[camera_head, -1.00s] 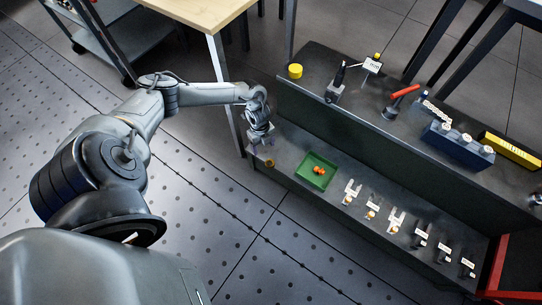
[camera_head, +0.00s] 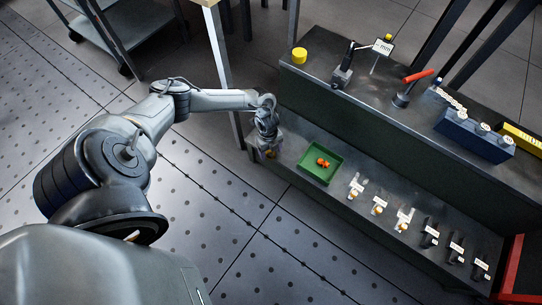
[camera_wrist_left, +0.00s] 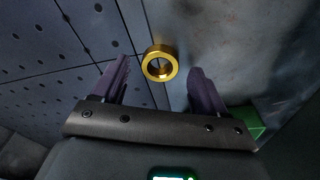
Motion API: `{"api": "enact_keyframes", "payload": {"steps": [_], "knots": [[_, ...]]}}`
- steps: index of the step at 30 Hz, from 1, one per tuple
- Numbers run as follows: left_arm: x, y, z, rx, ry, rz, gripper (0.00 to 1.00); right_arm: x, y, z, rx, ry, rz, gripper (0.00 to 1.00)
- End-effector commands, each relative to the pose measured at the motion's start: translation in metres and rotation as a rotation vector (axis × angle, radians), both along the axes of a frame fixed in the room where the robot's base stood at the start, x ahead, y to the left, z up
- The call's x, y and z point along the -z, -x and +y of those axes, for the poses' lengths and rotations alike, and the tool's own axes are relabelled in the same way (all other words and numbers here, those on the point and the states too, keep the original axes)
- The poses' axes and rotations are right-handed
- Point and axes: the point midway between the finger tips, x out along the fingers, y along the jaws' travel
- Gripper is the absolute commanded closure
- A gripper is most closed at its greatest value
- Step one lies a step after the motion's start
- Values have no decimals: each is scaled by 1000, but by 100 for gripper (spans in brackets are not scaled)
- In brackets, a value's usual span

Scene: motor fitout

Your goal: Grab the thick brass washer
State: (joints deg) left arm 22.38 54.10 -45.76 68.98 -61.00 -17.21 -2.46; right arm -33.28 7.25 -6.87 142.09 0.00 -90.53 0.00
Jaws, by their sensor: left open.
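The thick brass washer (camera_wrist_left: 160,65) is a shiny gold ring in the left wrist view. It shows between the two dark fingertips of my left gripper (camera_wrist_left: 158,66), which is open and empty. The washer is by the shelf edge, and I cannot tell how far it is from the fingers in depth. In the head view my left gripper (camera_head: 267,146) reaches down at the left end of the lower shelf (camera_head: 335,195) and largely hides the washer. My right gripper is not in view.
A green tray (camera_head: 309,173) with small orange parts stands just right of my left gripper. Several labelled small parts line the lower shelf. The upper shelf holds a yellow cylinder (camera_head: 299,55), a red-handled tool (camera_head: 416,77) and a blue block (camera_head: 473,137).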

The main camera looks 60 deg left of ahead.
Motion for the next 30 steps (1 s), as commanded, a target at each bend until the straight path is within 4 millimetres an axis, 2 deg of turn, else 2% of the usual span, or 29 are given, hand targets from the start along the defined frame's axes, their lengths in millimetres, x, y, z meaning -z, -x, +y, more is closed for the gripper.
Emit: {"api": "enact_keyframes", "payload": {"steps": [2,10,23,30], "knots": [[9,0,-1,0,0,0,27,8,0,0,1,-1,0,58],[8,0,-1,-1,0,-1,27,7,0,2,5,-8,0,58],[8,0,-1,-1,0,-1,91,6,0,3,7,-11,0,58],[8,0,-1,-1,0,-1,91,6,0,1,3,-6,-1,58]]}}
